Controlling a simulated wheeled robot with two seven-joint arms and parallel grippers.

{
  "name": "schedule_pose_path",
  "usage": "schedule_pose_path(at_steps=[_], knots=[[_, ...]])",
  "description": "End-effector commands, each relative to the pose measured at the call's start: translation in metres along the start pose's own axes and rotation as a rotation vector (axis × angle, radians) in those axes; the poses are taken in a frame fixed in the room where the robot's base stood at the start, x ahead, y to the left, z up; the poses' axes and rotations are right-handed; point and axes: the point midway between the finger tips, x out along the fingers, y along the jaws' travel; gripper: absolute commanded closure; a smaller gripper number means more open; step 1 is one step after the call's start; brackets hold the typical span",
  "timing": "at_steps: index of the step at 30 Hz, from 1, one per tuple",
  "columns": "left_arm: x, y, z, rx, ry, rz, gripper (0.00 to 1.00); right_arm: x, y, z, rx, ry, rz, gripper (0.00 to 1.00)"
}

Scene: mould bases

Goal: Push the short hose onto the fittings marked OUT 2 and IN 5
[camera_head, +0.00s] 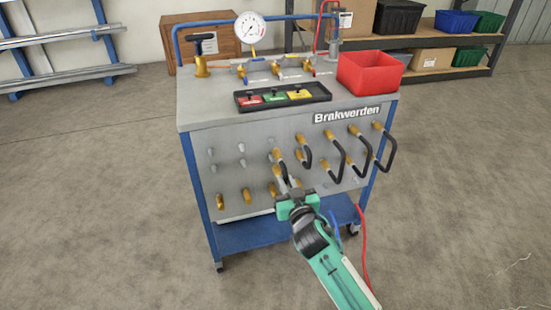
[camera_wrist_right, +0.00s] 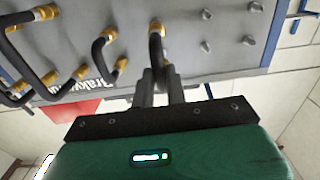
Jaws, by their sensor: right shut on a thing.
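The grey panel (camera_head: 232,172) on the cart carries rows of brass fittings. My right gripper (camera_head: 292,196) is in front of its lower middle, shut on a short black hose (camera_head: 283,170). In the right wrist view, the fingers (camera_wrist_right: 161,88) close around this hose (camera_wrist_right: 156,51), and its far end meets a brass fitting (camera_wrist_right: 157,28). The end near the fingers is largely hidden, so I cannot tell how far either end is seated. The OUT 2 and IN 5 marks are not readable. My left gripper is not in view.
Another short hose (camera_head: 308,157) and several longer looped hoses (camera_head: 340,158) stick out right of my gripper. Bare brass fittings (camera_head: 220,201) and grey studs (camera_head: 211,152) are at left. A red bin (camera_head: 368,74) and a black tray (camera_head: 283,98) sit on the cart top.

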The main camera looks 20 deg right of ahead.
Motion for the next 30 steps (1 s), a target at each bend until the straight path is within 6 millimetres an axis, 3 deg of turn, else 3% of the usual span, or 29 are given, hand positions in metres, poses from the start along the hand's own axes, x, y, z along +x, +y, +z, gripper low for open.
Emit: schedule_pose_path(at_steps=[21, 30], knots=[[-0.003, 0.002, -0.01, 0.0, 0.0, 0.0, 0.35, -0.053, -0.001, -0.001, 0.001, 0.001, -0.001, 1.0], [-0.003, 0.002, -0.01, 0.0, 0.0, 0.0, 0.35, -0.06, 0.0, -0.001, 0.0, 0.002, 0.0, 1.0]])
